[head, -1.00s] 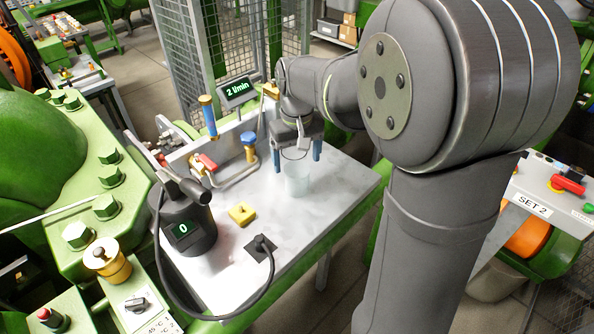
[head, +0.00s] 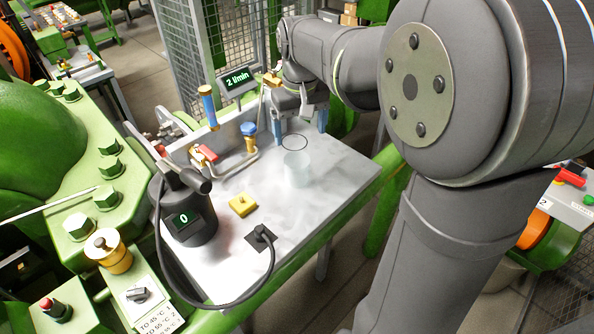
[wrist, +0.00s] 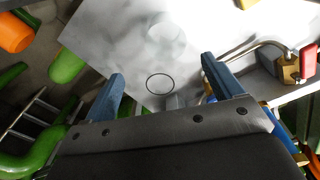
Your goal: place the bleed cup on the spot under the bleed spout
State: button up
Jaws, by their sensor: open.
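The bleed cup (head: 297,170) is a pale, see-through cup standing upright on the grey metal table top. In the wrist view it is a faint round shape (wrist: 166,38) beyond the fingertips. A thin dark ring (head: 294,142), which looks like the marked spot, lies on the table just behind the cup; the wrist view shows it (wrist: 160,84) between the fingers. The cup stands apart from the ring. My gripper (head: 299,132) is open and empty, its blue fingers either side of the ring in the picture. I cannot clearly make out the spout's end.
A bent pipe with a red-handled valve (head: 205,153) and a blue knob (head: 249,130) runs left of the ring. A yellow block (head: 243,205), a cable socket (head: 261,238) and a dark gauge (head: 186,218) stand nearer. The table's right side is clear.

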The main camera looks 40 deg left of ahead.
jog(key=w+d+f+m+t+y, duration=0.2)
jog(key=w+d+f+t+y, duration=0.1)
jog(key=w+d+t, duration=0.15)
jog(key=n+y, duration=0.2)
jog(key=y, duration=0.8)
send_near(292, 156)
jog(key=shift+t+x, duration=0.25)
jog(key=shift+x, duration=4.05)
jog(key=c, duration=1.2)
jog(key=shift+o, duration=0.2)
